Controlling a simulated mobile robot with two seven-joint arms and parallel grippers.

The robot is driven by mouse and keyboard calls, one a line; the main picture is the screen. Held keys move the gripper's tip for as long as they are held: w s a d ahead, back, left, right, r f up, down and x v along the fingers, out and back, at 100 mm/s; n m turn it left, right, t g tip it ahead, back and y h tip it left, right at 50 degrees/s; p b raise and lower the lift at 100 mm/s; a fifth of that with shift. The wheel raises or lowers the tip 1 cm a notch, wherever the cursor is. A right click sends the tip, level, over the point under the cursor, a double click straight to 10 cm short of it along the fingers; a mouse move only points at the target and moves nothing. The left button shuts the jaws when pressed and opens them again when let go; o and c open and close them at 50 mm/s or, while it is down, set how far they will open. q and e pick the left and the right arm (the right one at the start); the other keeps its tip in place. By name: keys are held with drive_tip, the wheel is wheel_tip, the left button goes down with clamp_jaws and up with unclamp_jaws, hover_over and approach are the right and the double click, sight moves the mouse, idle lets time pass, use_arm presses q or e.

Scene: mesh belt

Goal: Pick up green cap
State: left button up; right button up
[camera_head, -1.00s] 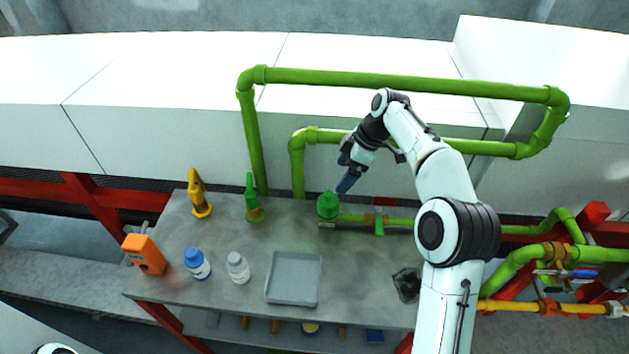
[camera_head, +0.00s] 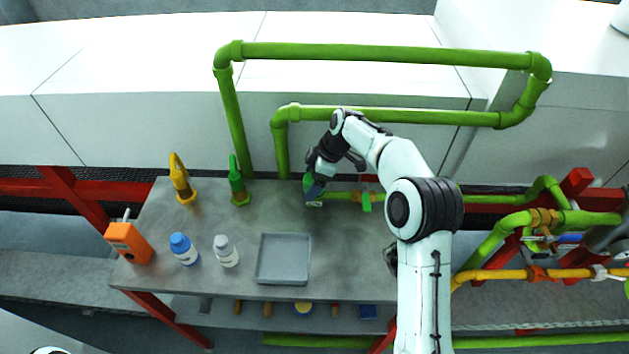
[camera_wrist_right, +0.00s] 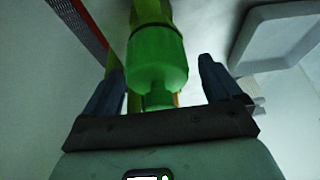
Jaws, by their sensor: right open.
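The green cap (camera_wrist_right: 156,62) is seen between the two fingers of my right gripper (camera_wrist_right: 160,85) in the right wrist view. The fingers are open, one on each side, with a gap to the cap. In the head view the cap (camera_head: 308,184) sits at the end of the green pipe on the grey table and is partly hidden by my right gripper (camera_head: 314,186). My left gripper is not in view.
The grey table (camera_head: 330,255) carries a grey tray (camera_head: 283,260), a blue-capped bottle (camera_head: 184,249), a white bottle (camera_head: 226,251), an orange device (camera_head: 128,243), a yellow valve piece (camera_head: 181,180) and a green one (camera_head: 238,182). Green pipes (camera_head: 390,54) rise behind.

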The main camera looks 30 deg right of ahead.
drive_tip(key=shift+w+a+f, duration=0.1)
drive_tip(key=shift+w+f, duration=0.1)
drive_tip(key=shift+f, duration=0.15)
drive_tip(key=c, duration=1.1)
drive_tip(key=shift+o, duration=0.2)
